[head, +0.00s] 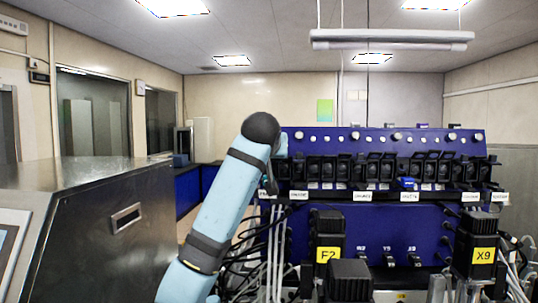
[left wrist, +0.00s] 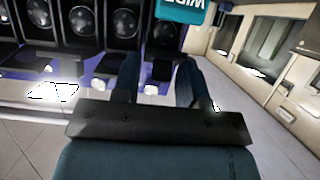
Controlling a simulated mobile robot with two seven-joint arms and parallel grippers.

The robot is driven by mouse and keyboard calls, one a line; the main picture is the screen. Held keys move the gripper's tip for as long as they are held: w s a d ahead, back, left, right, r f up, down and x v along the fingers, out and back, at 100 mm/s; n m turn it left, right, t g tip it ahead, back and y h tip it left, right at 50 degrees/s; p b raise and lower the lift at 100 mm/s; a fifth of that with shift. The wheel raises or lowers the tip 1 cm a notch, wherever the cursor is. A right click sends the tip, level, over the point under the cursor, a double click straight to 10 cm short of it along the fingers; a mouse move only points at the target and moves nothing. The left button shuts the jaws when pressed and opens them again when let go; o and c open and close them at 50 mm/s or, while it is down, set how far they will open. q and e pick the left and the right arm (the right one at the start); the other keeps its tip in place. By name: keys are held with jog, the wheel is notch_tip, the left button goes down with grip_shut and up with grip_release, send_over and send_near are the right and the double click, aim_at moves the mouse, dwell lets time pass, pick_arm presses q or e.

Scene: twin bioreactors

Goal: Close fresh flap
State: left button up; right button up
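A row of black pump heads with flaps (head: 375,168) runs along the blue panel in the head view. Several flaps appear raised. Small white labels hang below the row, and I cannot read clearly which one marks the fresh flap. My left arm reaches up to the left end of the row, and its dark wrist hides part of it. My left gripper (left wrist: 158,78) shows in the left wrist view with its two dark fingers apart and nothing held between them. Black round pump faces (left wrist: 125,22) lie beyond and left of the fingers. My right gripper is not in view.
Black units with yellow tags, F2 (head: 327,254) and X9 (head: 484,255), stand in front of the panel. Cables and tubes hang below the row. A steel cabinet (head: 90,225) stands at the left. A teal block (left wrist: 183,10) shows at the top of the wrist view.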

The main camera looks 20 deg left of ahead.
pick_arm(q)
jog(key=c, duration=0.4)
jog(key=shift+c, duration=0.2)
